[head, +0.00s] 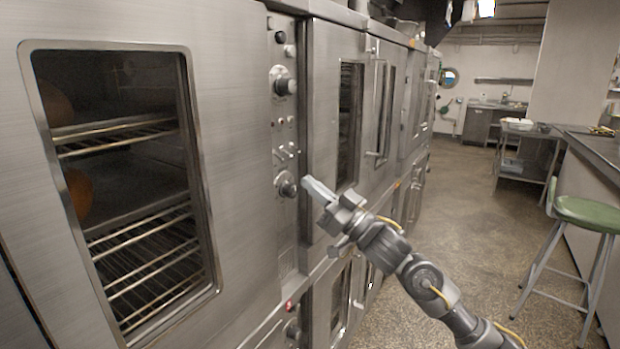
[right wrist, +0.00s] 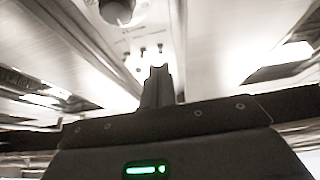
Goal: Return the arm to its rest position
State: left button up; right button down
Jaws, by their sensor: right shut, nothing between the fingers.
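My right gripper (head: 318,188) is stretched out from the lower right in the head view. It is shut and empty. Its fingertips are close to the lower knob (head: 286,184) on the oven's control panel; I cannot tell whether they touch it. In the right wrist view, the closed fingers (right wrist: 158,84) point at the panel, and a round knob (right wrist: 117,11) shows above them at the top edge. My left gripper is not in view.
A steel oven with a windowed door (head: 235,150) and wire racks inside fills the left. More ovens (head: 335,120) continue along the wall. A green stool (head: 585,213) and a counter (head: 600,150) stand at the right. The aisle floor (head: 470,220) between is clear.

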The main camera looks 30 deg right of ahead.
jog(key=shift+s+d+f, duration=0.15)
jog(key=shift+s+f, duration=0.25)
jog(key=shift+f, duration=0.25)
